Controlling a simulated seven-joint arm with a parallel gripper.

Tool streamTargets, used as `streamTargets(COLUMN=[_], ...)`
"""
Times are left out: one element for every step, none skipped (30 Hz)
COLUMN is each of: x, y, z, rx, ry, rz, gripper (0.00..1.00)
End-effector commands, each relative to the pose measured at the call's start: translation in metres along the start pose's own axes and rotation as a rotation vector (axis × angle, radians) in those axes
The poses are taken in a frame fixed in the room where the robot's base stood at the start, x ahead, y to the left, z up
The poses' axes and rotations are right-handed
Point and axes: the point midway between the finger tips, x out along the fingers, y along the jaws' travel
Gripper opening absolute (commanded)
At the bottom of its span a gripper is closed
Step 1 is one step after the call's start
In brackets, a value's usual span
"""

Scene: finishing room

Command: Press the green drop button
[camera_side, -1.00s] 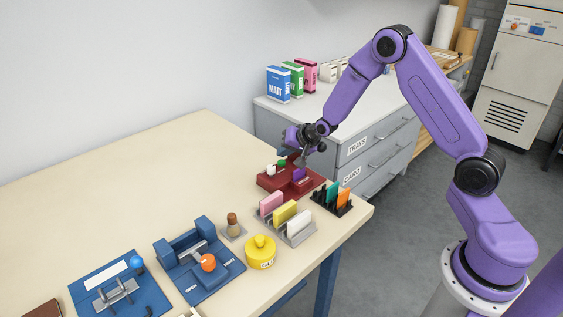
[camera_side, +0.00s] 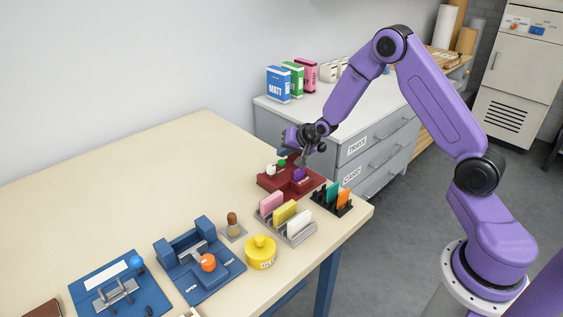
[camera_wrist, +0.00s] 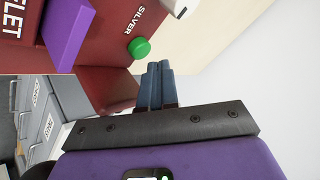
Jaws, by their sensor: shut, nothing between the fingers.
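The green button (camera_side: 281,163) sits on a dark red device (camera_side: 268,184) at the far right of the table. In the wrist view the green button (camera_wrist: 139,47) is round and raised, beside the word SILVER, just beyond my fingertips. My gripper (camera_side: 303,158) is over the back of the red device. Its blue fingers (camera_wrist: 158,68) are shut together and empty. They look apart from the button, but I cannot tell the exact gap. A purple piece (camera_side: 299,174) is on the device, and a white knob (camera_side: 271,169) stands left of the button.
A grey rack of cards (camera_side: 287,232) and a black rack (camera_side: 333,206) stand in front of the red device. A yellow pot (camera_side: 260,253) and blue fixtures (camera_side: 202,268) are nearer. Drawers (camera_side: 362,160) stand behind. The table's back left is clear.

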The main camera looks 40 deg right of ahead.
Motion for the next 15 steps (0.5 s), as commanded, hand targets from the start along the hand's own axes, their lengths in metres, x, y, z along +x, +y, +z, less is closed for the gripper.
streamTargets(x=[0.0001,0.0003,0.0008,0.0012,0.0018,0.0027,0.0034,0.0041,0.0049,0.0054,0.0058,0.0061,0.0061,0.0061,0.006], y=[0.0001,0.0002,0.0006,0.0009,0.0012,0.0017,0.0021,0.0026,0.0032,0.0037,0.0041,0.0044,0.0044,0.0044,0.0044], z=[0.0001,0.0003,0.0007,0.0011,0.0016,0.0023,0.0029,0.0033,0.0039,0.0042,0.0043,0.0044,0.0044,0.0044,0.0044], rx=[0.0,0.0,0.0,0.0,0.0,0.0,-0.001,-0.001,-0.001,0.0,0.0,0.0,0.0,0.0,0.0], ry=[0.0,0.0,-0.001,-0.001,-0.001,-0.001,-0.001,-0.001,-0.001,0.0,0.0,0.0,0.0,0.0,0.0], rz=[0.0,0.0,0.0,0.0,0.001,0.0,0.0,0.0,0.0,0.0,0.0,0.0,0.0,0.0,0.0], gripper=[0.0,0.0,0.0,0.0,0.0,0.0,0.0,0.0,0.0,0.0,0.0,0.0,0.0,0.0,0.0])
